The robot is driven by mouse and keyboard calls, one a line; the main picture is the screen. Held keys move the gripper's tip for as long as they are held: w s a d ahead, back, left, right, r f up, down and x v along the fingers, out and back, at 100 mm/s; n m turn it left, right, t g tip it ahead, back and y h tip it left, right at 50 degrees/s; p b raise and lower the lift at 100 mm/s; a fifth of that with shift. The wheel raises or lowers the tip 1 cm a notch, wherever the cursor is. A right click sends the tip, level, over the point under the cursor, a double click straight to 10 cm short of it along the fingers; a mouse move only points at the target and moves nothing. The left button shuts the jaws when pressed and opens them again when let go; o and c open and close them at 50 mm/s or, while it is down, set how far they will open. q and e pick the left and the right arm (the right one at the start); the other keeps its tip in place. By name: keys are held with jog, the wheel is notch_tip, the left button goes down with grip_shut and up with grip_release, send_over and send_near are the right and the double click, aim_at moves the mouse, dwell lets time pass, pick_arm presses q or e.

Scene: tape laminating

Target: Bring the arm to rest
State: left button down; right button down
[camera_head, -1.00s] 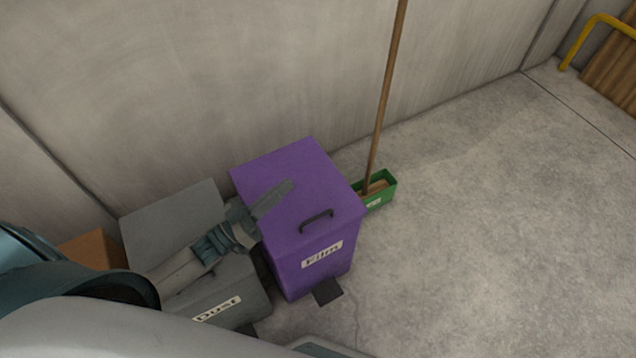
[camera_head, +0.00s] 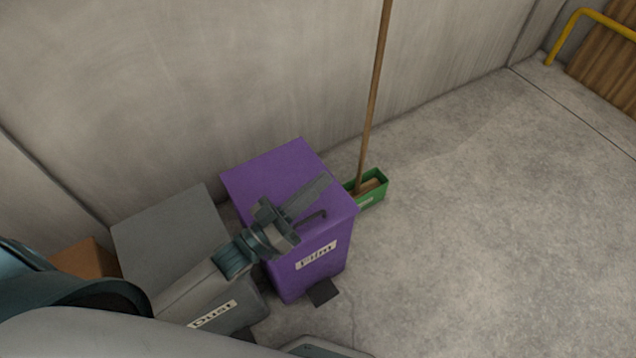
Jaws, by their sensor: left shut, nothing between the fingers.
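My left arm comes in from the lower left. My left gripper (camera_head: 318,190) is shut and empty. In the picture it lies over the lid of the purple bin, next to the lid's black handle; I cannot tell the height between them. The purple bin (camera_head: 322,275) has a closed lid and a label reading "Film". The grey bin (camera_head: 170,232) labelled "Dust" stands to its left, partly hidden behind my arm. My right gripper is not in view.
A green box (camera_head: 372,196) with a long wooden handle (camera_head: 374,95) stands right of the purple bin, by the wall. A brown box (camera_head: 88,258) sits at the left. A yellow rail (camera_head: 578,14) is at the top right. The floor on the right is clear.

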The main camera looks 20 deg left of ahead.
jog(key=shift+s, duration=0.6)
